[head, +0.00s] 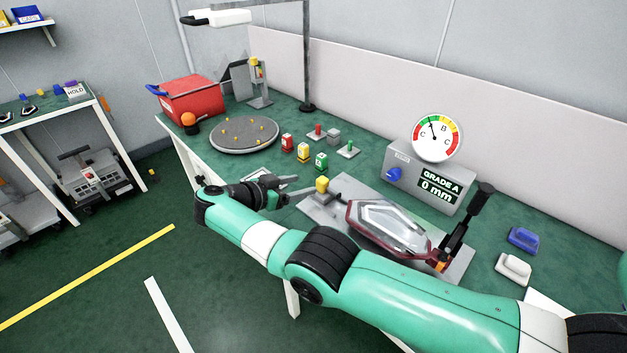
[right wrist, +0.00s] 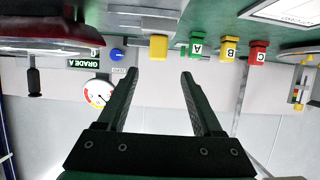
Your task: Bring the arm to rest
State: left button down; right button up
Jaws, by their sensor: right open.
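My right arm reaches in from the lower right of the head view. Its gripper (head: 304,186) hangs near the front left of the fixture plate (head: 316,212). In the right wrist view, which is upside down, the gripper (right wrist: 158,75) has its two fingers apart with nothing between them. A tail lamp (head: 392,226) with a dark red rim lies on the plate. A yellow block (head: 322,184) is just beyond the fingertips in the head view; it also shows in the right wrist view (right wrist: 158,47). My left gripper is not seen.
A gauge box (head: 428,185) with a dial (head: 436,138) reads "GRADE A 0 mm". Red, yellow and green blocks (head: 303,152) stand behind the gripper. A round tray (head: 244,135), red bin (head: 190,98) and black-handled clamp (head: 470,220) are on the green bench.

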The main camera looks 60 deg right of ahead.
pick_arm(q)
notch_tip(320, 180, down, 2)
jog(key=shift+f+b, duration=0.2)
jog(key=shift+b, duration=0.45)
pick_arm(e)
jog(key=shift+v, duration=1.2)
